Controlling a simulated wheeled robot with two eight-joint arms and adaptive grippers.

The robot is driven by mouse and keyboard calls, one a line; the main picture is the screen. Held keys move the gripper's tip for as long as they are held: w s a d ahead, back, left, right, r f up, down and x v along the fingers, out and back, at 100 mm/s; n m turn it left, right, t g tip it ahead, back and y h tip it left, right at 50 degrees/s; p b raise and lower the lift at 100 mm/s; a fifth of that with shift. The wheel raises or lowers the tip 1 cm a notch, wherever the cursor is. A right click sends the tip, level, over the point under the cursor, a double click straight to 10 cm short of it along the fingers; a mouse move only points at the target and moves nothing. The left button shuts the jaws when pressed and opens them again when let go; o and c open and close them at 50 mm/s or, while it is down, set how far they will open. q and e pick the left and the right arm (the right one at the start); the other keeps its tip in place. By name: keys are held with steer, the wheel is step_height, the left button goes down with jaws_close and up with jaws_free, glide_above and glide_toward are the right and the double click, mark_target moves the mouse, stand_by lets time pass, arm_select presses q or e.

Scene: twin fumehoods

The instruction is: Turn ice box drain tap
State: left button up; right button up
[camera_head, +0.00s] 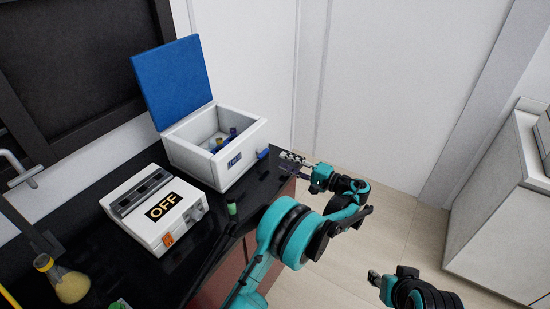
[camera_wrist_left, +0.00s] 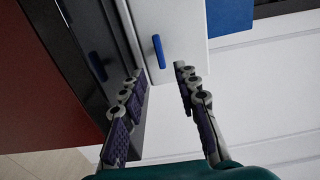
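The white ice box (camera_head: 240,166) stands on the black counter with its blue lid (camera_head: 171,80) open. Its blue drain tap (camera_head: 262,153) sticks out of the right side; it also shows in the left wrist view (camera_wrist_left: 159,51) as an upright blue bar on the white wall. My left gripper (camera_head: 286,168) is open and empty, just right of the tap. In the left wrist view its fingers (camera_wrist_left: 158,90) are spread, with the tap ahead of the gap and apart from both. My right gripper (camera_head: 374,277) is low at the right, far from the box; its fingers are too small to read.
A white device marked OFF (camera_head: 128,226) stands left of the box on the black counter (camera_head: 255,207). A green-capped vial (camera_head: 232,208) and a flask of yellow stuff (camera_head: 70,288) are nearby. A tap spout (camera_head: 22,176) is at far left.

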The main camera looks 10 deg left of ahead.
arm_select(q)
steer(key=v, duration=0.5)
stand_by(0.4)
